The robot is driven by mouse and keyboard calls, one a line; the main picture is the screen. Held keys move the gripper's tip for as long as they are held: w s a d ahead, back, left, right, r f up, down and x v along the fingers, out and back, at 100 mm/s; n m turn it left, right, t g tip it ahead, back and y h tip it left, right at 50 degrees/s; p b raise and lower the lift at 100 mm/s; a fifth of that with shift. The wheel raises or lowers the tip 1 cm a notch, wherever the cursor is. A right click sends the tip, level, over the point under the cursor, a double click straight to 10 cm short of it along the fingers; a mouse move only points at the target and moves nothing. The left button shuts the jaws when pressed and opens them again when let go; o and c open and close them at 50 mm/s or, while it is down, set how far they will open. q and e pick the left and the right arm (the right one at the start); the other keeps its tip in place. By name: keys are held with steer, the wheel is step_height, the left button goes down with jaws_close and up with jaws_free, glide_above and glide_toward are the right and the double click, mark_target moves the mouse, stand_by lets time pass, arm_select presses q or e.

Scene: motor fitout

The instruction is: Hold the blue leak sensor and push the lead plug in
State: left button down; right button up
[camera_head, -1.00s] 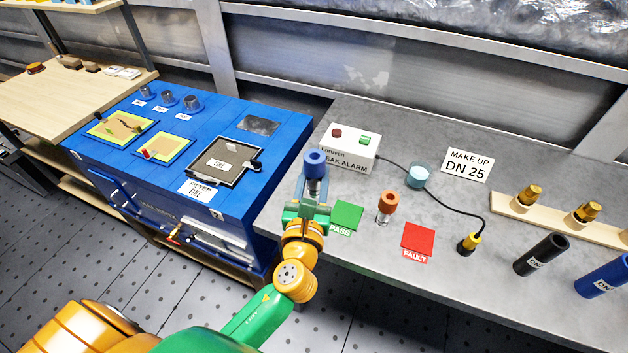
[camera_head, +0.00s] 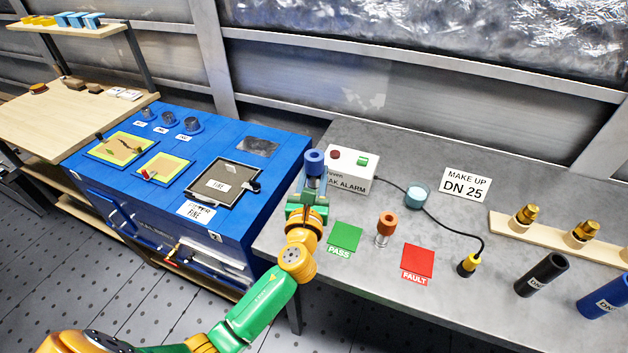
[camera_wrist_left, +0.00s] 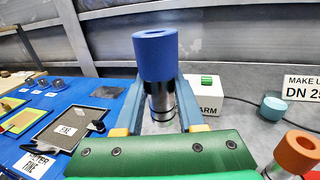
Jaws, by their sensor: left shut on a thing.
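The blue leak sensor (camera_head: 314,160) has a blue cap on a silver body and is upright. My left gripper (camera_head: 308,192) is shut on its silver body. The left wrist view also shows the blue sensor (camera_wrist_left: 156,56), with the two fingers on either side of its body. I cannot tell whether its lower end touches the bench. The lead plug (camera_head: 468,264), black and yellow, stands on the bench at right. Its black cable runs to the white leak alarm box (camera_head: 349,184), which the sensor partly covers. My right gripper is not in view.
An orange-capped sensor (camera_head: 386,226) stands between the green PASS pad (camera_head: 345,237) and red FAULT pad (camera_head: 417,260). A teal-lidded round cup (camera_head: 418,193) stands behind. Black (camera_head: 543,273) and blue (camera_head: 605,296) tubes lie at right. The front middle of the bench is clear.

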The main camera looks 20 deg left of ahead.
arm_select(q)
steer(key=shift+w+a, duration=0.15)
steer(key=shift+w, duration=0.1)
steer(key=shift+f+b, duration=5.65)
steer(key=shift+f, duration=0.8)
steer(key=c, duration=0.5)
jaws_free()
jaws_close()
